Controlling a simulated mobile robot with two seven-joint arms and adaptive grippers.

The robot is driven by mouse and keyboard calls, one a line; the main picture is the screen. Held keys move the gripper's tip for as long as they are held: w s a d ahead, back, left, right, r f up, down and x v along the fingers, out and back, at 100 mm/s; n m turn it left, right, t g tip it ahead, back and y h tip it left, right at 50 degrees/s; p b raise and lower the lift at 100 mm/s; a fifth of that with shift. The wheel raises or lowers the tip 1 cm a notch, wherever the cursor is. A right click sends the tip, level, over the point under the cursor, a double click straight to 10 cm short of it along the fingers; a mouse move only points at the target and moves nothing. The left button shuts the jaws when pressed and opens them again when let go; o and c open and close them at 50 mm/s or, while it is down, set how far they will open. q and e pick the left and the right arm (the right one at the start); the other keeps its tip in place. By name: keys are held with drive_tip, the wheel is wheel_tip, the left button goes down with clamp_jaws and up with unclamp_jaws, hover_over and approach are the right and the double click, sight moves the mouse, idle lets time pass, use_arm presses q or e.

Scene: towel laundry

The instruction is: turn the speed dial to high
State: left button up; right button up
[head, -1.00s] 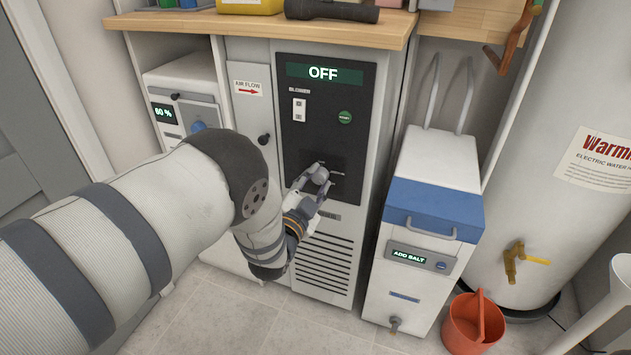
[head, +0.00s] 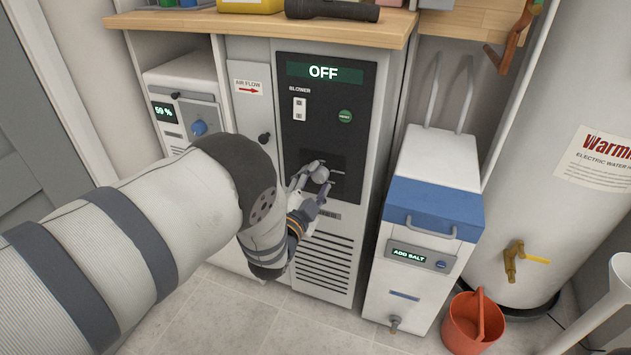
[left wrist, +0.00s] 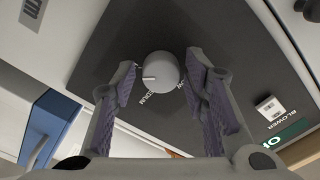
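The speed dial (head: 320,173) is a round grey knob on the lower part of the black blower panel (head: 366,107). In the left wrist view the dial (left wrist: 163,72) shows a pointer line directed left, past the MEDIUM label and away from LOW. The label on that side is mostly hidden by a finger. My left gripper (head: 307,187) is open in front of the panel. In the left wrist view its fingers (left wrist: 161,66) stand on either side of the dial, with a gap on both sides. My right gripper is not in view.
The blower display (head: 323,72) reads OFF, above a white rocker switch (head: 299,109) and a green button (head: 345,117). A dehumidifier-like unit (head: 183,75) stands left, a salt unit (head: 437,165) right. A red bucket (head: 460,322) is on the floor.

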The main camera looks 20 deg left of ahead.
use_arm(q)
drive_tip(key=s, duration=1.2)
drive_tip(key=shift+a, duration=0.2)
